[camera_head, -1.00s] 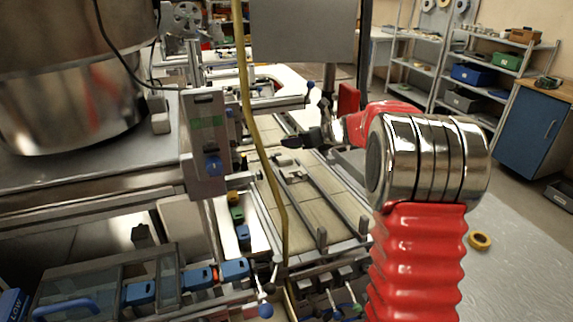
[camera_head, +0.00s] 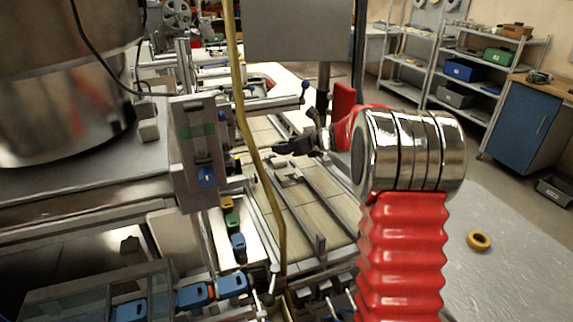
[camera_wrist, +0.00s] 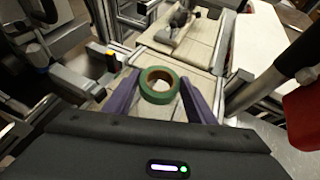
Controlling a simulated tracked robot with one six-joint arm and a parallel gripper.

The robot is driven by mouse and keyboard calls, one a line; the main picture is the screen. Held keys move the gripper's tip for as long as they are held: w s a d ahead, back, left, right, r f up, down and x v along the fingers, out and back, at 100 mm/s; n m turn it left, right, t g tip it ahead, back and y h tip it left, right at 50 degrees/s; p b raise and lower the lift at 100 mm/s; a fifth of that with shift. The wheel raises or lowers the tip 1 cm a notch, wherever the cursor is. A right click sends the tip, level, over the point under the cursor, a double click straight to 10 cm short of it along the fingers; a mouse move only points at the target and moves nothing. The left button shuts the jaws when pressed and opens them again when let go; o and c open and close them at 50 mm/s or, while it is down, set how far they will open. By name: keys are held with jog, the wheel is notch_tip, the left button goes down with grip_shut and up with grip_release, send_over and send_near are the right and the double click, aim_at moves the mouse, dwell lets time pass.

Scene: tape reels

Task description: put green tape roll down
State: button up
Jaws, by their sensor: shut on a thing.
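The green tape roll (camera_wrist: 159,85) shows in the wrist view as a green ring with a brown core. It sits between the two purple fingers of my gripper (camera_wrist: 158,98), which is shut on it. Beige panels and metal rails lie below and beyond the roll. In the head view my gripper (camera_head: 290,147) is small and dark at the end of my red arm, above the beige-panelled machine bed (camera_head: 318,185). The roll cannot be made out in the head view.
A yellow hose (camera_head: 254,140) hangs left of my gripper. A grey post with a green label (camera_head: 195,140) stands further left. A yellow tape roll (camera_head: 479,240) lies on the grey surface at right. Shelves (camera_head: 460,65) and a blue cabinet (camera_head: 522,125) stand behind.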

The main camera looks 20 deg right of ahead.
jog(key=shift+f, duration=1.35)
jog(key=shift+f, duration=1.85)
jog(key=shift+f, duration=0.6)
jog(key=o, duration=1)
jog(key=shift+s, duration=0.1)
